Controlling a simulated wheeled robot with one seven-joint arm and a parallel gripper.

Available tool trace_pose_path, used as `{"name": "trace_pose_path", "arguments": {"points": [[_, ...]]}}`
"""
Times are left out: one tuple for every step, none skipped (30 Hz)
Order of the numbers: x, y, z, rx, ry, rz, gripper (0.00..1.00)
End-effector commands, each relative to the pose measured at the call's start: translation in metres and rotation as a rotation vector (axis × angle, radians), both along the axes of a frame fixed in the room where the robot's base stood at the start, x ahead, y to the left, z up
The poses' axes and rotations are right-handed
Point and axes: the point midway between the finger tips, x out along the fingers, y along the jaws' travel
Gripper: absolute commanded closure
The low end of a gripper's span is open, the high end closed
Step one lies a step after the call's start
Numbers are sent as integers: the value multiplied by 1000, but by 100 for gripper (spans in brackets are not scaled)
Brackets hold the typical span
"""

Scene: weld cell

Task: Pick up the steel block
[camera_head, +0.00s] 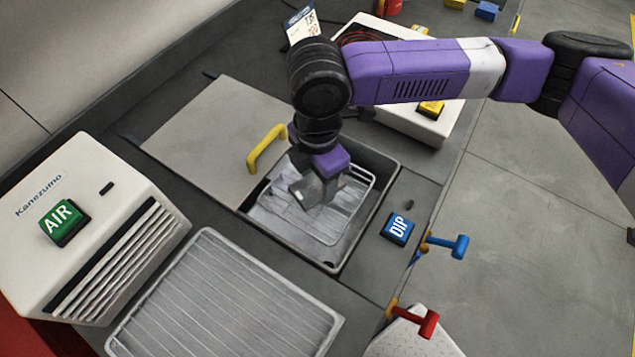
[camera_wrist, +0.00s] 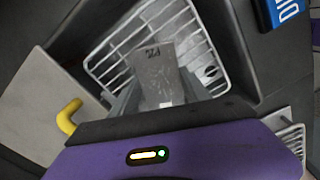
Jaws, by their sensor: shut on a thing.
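The steel block (camera_wrist: 160,77) is a grey metal piece with dark marks on its upper part, seen in the wrist view between my fingers. My gripper (camera_head: 318,195) reaches down into the open dip tank (camera_head: 345,258) in the head view. It is shut on the steel block, which also shows in the head view (camera_head: 303,193), partly hidden by the gripper. A wire basket (camera_wrist: 104,66) lies around and below the block inside the tank. I cannot tell whether the block touches the basket.
The tank's grey lid (camera_head: 205,135) with a yellow handle (camera_head: 267,148) lies at the left. A blue DIP button (camera_head: 397,228) and a blue lever (camera_head: 448,245) are at the right. A white AIR unit (camera_head: 95,220) and a ribbed rack (camera_head: 225,305) stand in front left.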

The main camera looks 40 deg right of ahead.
Motion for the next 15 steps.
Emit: {"name": "trace_pose_path", "arguments": {"points": [[1,0,1,0,-2,0,100],[1,0,1,0,-2,0,100],[1,0,1,0,-2,0,100],[1,0,1,0,-2,0,100],[1,0,2,0,-2,0,100],[1,0,3,0,-2,0,100],[1,0,4,0,-3,0,100],[1,0,6,0,-3,0,100],[1,0,9,0,-3,1,100],[1,0,13,0,-4,1,100],[1,0,17,1,-4,1,100],[1,0,23,1,-4,2,100],[1,0,28,0,-5,2,100],[1,0,34,1,-6,2,100],[1,0,43,1,-5,1,100]]}}
